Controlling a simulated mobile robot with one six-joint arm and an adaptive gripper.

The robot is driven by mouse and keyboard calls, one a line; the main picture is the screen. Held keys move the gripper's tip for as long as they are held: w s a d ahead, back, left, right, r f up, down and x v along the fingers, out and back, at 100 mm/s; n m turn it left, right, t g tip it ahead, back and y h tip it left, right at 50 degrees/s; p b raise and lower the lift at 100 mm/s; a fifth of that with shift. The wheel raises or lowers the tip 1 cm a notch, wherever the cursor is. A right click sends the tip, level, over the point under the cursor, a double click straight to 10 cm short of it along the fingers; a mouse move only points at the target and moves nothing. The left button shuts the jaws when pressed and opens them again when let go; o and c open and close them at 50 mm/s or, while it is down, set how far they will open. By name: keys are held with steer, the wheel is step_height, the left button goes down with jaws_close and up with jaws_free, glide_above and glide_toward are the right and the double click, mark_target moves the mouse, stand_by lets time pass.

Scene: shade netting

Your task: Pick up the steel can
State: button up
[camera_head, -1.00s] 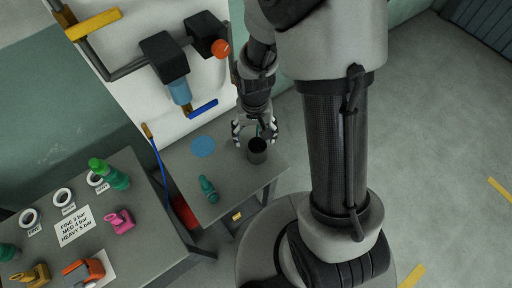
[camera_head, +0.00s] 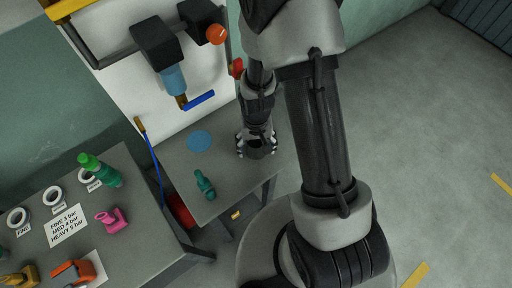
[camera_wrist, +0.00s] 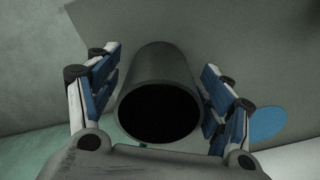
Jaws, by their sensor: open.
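The steel can (camera_wrist: 160,62) is a dark grey, open-topped cylinder. In the wrist view it lies between the two fingers of my gripper (camera_wrist: 160,95), its dark mouth facing the camera. My gripper is open, with a narrow gap showing on the left of the can; on the right the finger pad is very close to it, and I cannot tell if they touch. In the head view my gripper (camera_head: 256,147) is down at the can on the small grey table, and the fingers hide most of the can.
The small grey table (camera_head: 232,180) also bears a blue disc (camera_head: 199,141) and a teal bottle-like object (camera_head: 205,185). A larger table at left holds a green bottle (camera_head: 100,170), tape rolls, a paper sign and pink and orange tools. A white panel with pipes stands behind.

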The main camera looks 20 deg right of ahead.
steer(key=shift+r, duration=0.1)
steer(key=shift+c, duration=0.3)
steer(key=c, duration=1.1)
